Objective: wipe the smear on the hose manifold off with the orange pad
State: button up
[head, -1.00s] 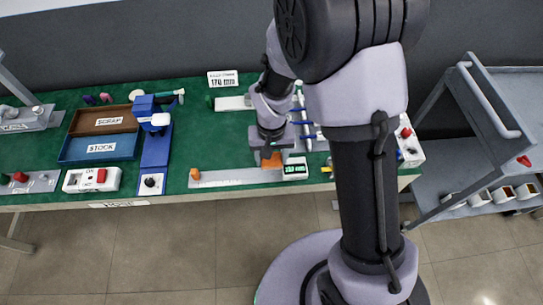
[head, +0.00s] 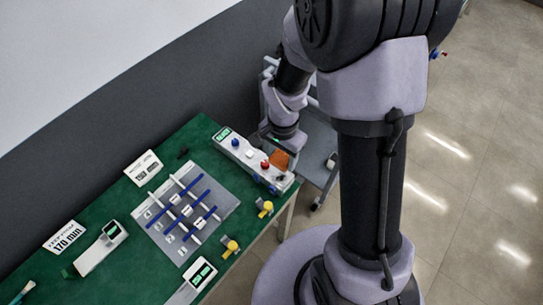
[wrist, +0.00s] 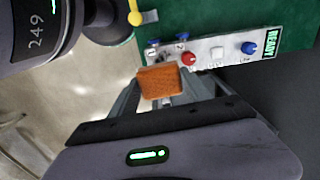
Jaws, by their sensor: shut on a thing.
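My gripper (wrist: 160,92) is shut on the orange pad (wrist: 160,80), a textured block held between the fingertips. In the head view the pad (head: 280,159) shows below my gripper (head: 283,150), by the white control box at the table's right end. I cannot tell whether it touches the box. A grey plate with crossing blue and white tubes (head: 226,196), apparently the hose manifold, lies left of my gripper. I cannot make out a smear on it.
The white control box (head: 229,149) has a READY display, a red button and blue knobs. Yellow-topped fittings (head: 230,245) stand along the table's front edge. Small sign cards (head: 143,167) stand at the back. A grey cart (head: 318,150) is beyond the table end.

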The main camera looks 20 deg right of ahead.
jog(key=shift+w+d+r+m, duration=0.1)
jog(key=shift+d+m, duration=0.2)
jog(key=shift+d, duration=0.25)
jog(key=shift+f+b, duration=0.5)
jog(key=shift+f, duration=0.05)
jog(key=b, duration=0.4)
send_over(285, 180)
jog(key=w, duration=0.1)
jog(key=f, duration=0.5)
jog(key=shift+a+f, duration=0.35)
jog(key=shift+f, duration=0.05)
jog(key=shift+f+b, duration=1.55)
jog(key=shift+s+d+r, duration=0.15)
jog(key=shift+s+d, duration=0.3)
jog(key=shift+s, duration=0.15)
jog(key=shift+w, duration=0.1)
